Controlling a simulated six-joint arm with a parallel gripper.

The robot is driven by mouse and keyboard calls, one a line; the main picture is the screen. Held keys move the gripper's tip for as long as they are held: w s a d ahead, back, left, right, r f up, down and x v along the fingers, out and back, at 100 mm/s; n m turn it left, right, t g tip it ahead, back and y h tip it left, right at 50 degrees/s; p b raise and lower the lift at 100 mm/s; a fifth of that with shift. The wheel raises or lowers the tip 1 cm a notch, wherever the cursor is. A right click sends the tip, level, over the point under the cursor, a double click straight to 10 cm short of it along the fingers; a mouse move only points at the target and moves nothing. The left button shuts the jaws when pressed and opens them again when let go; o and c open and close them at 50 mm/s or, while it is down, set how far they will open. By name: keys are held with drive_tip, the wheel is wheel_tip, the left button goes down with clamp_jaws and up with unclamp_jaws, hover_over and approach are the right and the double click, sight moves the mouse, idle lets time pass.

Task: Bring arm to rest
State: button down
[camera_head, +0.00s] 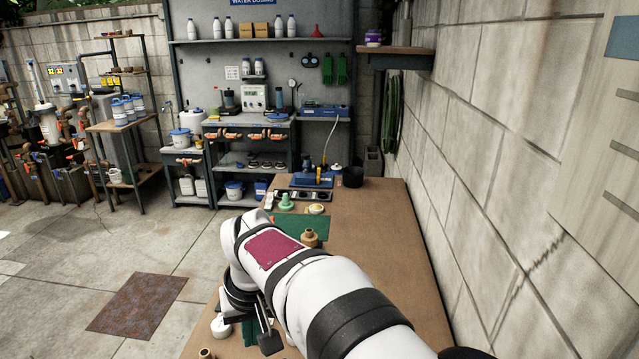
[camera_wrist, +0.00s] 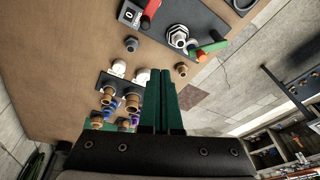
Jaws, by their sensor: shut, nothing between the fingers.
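My gripper (camera_wrist: 161,78) shows in the wrist view with its two green fingers pressed together and nothing between them. The fingers point over the brown workbench (camera_wrist: 60,50), apart from the fittings around them. In the head view my white arm reaches out over the same workbench (camera_head: 385,230) from the lower right.
The wrist view shows a dark panel (camera_wrist: 205,22) with red and green handles and several brass fittings (camera_wrist: 133,103). In the head view a brass fitting (camera_head: 310,238), a green mat (camera_head: 312,226) and a black cup (camera_head: 353,177) are beyond my arm. A block wall (camera_head: 500,150) borders the bench's right.

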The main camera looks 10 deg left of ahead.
drive_tip(key=s+d+r+m, duration=0.25)
drive_tip(key=s+d, duration=0.25)
drive_tip(key=d, duration=0.5)
drive_tip(key=s+d+f+m+g, duration=0.1)
drive_tip(key=s+d+m, duration=0.3)
drive_tip(key=s, duration=0.5)
drive_tip(key=s+d+f+m+g, duration=0.1)
drive_tip(key=s+d+f+m, duration=0.3)
drive_tip(key=s+d, duration=0.3)
drive_tip(key=s, duration=0.3)
drive_tip(key=shift+s+d, duration=0.2)
drive_tip(key=shift+d, duration=0.1)
